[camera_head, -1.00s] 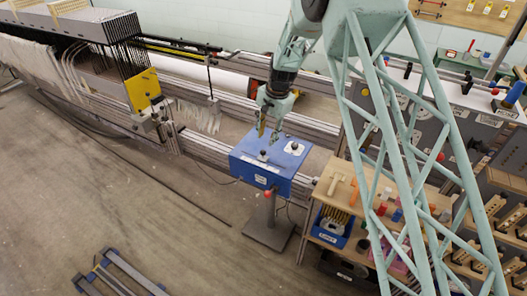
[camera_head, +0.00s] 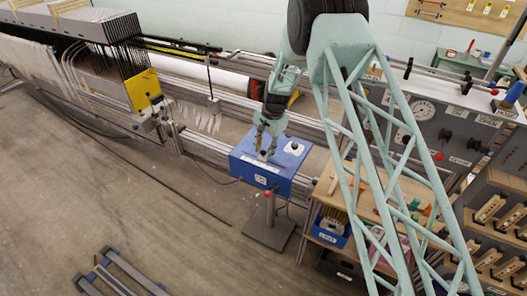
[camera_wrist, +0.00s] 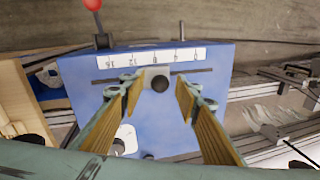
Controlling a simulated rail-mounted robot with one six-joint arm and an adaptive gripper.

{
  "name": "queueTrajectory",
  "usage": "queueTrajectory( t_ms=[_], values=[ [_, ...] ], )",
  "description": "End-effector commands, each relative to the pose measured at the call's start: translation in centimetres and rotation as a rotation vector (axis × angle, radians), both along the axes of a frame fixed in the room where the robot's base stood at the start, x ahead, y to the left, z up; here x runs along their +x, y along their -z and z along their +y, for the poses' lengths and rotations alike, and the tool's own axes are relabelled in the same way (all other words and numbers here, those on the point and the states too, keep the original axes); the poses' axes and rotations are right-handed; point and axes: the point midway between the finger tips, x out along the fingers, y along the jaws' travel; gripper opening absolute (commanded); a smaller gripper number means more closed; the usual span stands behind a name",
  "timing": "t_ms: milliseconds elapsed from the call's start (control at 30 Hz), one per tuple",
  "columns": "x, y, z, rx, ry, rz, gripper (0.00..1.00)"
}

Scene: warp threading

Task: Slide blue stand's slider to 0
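The blue stand (camera_head: 247,166) is a box on a grey pedestal below my arm. In the wrist view its blue top (camera_wrist: 85,80) fills the middle, with a slot and a white number scale (camera_wrist: 155,56). The slider (camera_wrist: 157,78), a light plate with a dark round knob, sits in the slot near the 8 mark. The 0 end of the scale is to the right in that view. My gripper (camera_wrist: 160,88) is open, with one finger on each side of the slider and visible gaps. In the head view my gripper (camera_head: 265,150) is low over the box top.
A red-tipped lever (camera_wrist: 93,5) rises at the stand's front edge. A white plate with a dark knob (camera_head: 293,148) is also on the top. A wooden bench (camera_head: 325,190) stands to the right, and metal rails (camera_head: 205,147) run behind. Floor in front is open.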

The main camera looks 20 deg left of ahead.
Motion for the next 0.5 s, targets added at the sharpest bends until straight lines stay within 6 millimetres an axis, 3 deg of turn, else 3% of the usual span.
queueTrajectory(
  t_ms=[367,500],
  values=[
    [0.02,0.23,0.05,0.000,0.000,0.000,0.30],
    [0.02,0.23,0.05,0.000,0.000,0.000,0.18]
  ],
)
